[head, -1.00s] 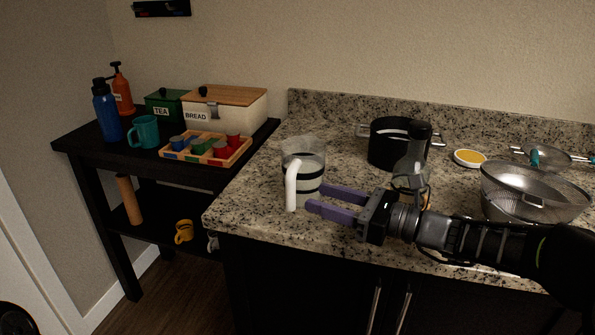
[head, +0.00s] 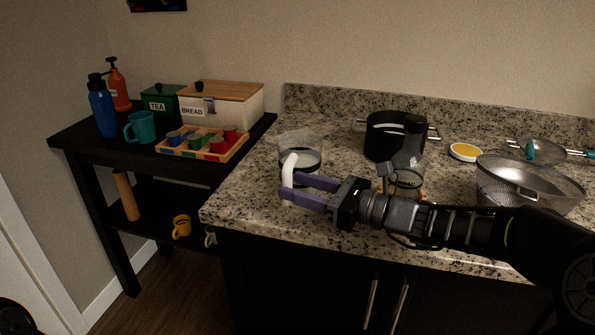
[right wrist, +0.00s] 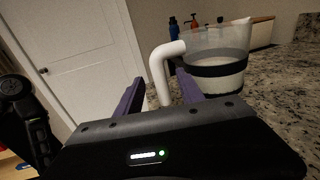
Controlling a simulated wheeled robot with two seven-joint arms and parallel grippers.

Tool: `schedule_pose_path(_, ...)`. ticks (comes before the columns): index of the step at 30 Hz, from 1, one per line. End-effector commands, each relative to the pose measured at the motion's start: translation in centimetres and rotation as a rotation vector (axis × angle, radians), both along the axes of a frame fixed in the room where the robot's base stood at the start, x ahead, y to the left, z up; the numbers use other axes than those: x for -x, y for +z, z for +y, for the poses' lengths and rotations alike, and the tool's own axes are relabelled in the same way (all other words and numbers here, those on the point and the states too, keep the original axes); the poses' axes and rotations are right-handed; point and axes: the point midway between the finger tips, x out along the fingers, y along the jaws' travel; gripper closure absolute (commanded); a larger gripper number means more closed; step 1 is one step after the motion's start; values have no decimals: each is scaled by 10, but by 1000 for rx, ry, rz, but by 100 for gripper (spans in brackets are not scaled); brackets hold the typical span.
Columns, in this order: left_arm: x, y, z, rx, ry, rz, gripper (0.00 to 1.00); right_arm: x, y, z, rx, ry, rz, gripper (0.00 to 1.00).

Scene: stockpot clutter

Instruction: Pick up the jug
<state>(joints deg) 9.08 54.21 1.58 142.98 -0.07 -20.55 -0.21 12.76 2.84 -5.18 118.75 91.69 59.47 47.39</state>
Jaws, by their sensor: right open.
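The jug (head: 305,155) is clear with dark bands and a white handle (head: 289,178). It stands upright near the left front of the granite counter. My right gripper (head: 288,190) is open, with its purple fingers around the jug's handle. In the right wrist view, the jug (right wrist: 222,62) is at the right, and its white handle (right wrist: 162,75) comes down between the two open fingers (right wrist: 156,90). I cannot tell whether a finger touches the handle. My left gripper is not in view.
A black stockpot (head: 385,138) stands behind my right arm, with a dark-necked glass bottle (head: 411,150) beside it. A metal strainer (head: 525,185) is at the right. A yellow-topped dish (head: 465,152) lies at the back. A dark side table (head: 85,150) stands left of the counter.

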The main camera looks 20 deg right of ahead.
Motion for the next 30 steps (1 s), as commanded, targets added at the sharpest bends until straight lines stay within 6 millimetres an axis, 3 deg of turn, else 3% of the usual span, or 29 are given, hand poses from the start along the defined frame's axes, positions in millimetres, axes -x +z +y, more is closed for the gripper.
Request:
schedule_pose_path(7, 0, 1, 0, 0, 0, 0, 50, -20, 0, 21, 0, 0, 0, 55)
schedule_pose_path(25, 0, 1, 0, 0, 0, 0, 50, -20, 0, 21, 0, 0, 0, 55)
schedule_pose_path(30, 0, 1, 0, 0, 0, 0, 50, -20, 0, 21, 0, 0, 0, 69)
